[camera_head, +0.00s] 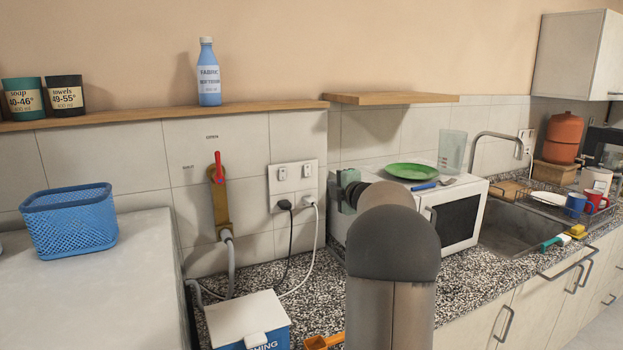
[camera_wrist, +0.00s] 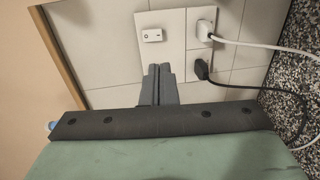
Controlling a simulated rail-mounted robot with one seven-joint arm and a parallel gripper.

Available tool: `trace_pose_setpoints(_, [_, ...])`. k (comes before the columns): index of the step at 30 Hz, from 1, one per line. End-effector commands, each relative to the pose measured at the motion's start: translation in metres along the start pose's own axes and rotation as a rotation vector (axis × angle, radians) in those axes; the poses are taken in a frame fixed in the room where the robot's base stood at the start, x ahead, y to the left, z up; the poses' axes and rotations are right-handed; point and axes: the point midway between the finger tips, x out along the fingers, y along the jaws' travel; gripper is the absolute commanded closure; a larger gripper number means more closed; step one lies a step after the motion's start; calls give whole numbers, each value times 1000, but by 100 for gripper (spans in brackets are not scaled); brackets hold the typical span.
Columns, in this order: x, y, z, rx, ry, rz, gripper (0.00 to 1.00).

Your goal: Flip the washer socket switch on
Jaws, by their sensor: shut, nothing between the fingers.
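The double socket plate (camera_head: 294,185) is on the tiled wall, left of the microwave. Its left switch (camera_head: 282,174) is above a black plug (camera_head: 285,205) and its right switch (camera_head: 307,171) is above a white plug (camera_head: 309,199). In the wrist view, the plate appears turned, with the switch beside the white plug (camera_wrist: 203,31) visible (camera_wrist: 152,35). My gripper (camera_wrist: 158,70) is shut and empty, its fingertips overlapping the plate's lower left corner, where they hide the other switch. Contact cannot be told. In the head view, my arm largely hides the gripper. Cable destinations are unclear.
A red-handled tap (camera_head: 219,185) with a grey hose is left of the socket. A white-and-blue box (camera_head: 247,322) stands below on the speckled counter. The microwave (camera_head: 455,218) is close on the right. A blue basket (camera_head: 70,222) sits on a white top at left.

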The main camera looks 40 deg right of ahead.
Motion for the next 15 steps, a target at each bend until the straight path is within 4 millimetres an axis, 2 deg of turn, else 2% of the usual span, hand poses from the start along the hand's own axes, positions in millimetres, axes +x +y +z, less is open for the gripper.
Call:
trace_pose_setpoints(5, [13,1,0,2,0,-1,100])
trace_pose_setpoints(15, [83,2,-1,3,2,-2,100])
